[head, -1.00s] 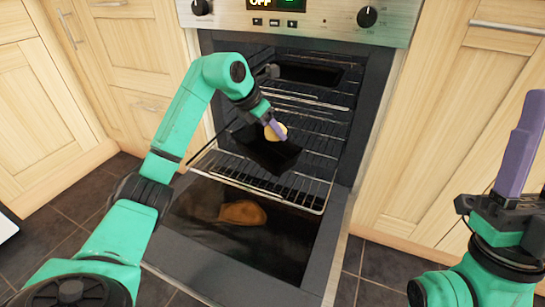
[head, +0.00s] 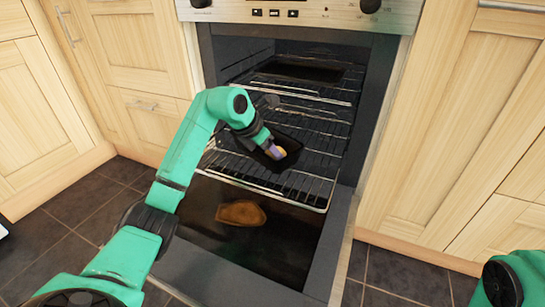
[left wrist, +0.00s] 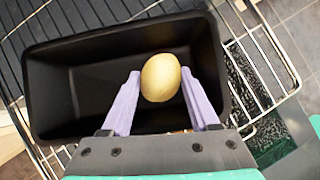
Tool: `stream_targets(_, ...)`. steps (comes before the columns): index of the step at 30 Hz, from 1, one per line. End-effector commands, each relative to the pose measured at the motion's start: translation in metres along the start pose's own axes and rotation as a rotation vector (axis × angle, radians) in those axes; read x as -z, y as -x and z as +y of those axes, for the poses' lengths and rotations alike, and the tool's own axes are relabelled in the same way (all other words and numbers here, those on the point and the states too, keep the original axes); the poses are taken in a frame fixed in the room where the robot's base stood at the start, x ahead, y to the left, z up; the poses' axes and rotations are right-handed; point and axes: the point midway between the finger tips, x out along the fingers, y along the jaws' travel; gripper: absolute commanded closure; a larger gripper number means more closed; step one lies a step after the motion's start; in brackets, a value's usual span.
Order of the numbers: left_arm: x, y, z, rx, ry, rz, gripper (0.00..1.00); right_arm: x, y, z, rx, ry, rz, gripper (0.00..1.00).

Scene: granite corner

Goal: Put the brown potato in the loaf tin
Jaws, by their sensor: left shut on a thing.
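A tan-brown potato (left wrist: 161,77) sits between the two purple fingers of my left gripper (left wrist: 160,90), which is shut on it. In the head view, the potato is small and partly covered by my left gripper (head: 278,152). The black loaf tin (left wrist: 95,68) lies directly beneath in the left wrist view, and its opening surrounds the potato on the picture. The tin (head: 254,153) rests on a pulled-out oven rack in the head view. I cannot tell exactly how far the potato is above the tin's floor. My right gripper is out of view.
The oven rack (head: 308,188) extends over the lowered oven door (head: 205,254). A flat brown shape (head: 241,213) shows on the door. A dark tray (head: 303,71) is on a higher rack. Wooden cabinets (head: 460,120) flank the oven.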

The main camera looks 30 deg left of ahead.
Motion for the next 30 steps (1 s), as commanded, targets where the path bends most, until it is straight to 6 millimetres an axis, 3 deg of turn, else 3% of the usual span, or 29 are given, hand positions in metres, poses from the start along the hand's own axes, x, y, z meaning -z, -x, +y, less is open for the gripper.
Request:
stream_targets(5, 0.0, 0.0, 0.0, 0.0, 0.0, 0.003, 0.97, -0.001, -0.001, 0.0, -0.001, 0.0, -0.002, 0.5)
stream_targets(6, 0.001, -0.001, 0.0, 0.0, 0.001, 0.004, 0.35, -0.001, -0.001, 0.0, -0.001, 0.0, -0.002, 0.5)
stream_targets(7, 0.001, 0.0, 0.0, 0.0, 0.001, 0.003, 0.26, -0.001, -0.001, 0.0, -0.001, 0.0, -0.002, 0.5)
stream_targets(19, -0.001, 0.006, 0.001, -0.001, 0.001, 0.002, 0.26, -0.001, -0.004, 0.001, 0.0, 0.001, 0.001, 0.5)
stream_targets(29, -0.003, 0.07, 0.001, -0.004, 0.0, 0.004, 0.26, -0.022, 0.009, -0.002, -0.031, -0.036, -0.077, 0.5)
stream_targets(30, -0.002, 0.075, 0.001, -0.004, 0.001, 0.004, 0.26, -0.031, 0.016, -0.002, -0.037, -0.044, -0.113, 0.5)
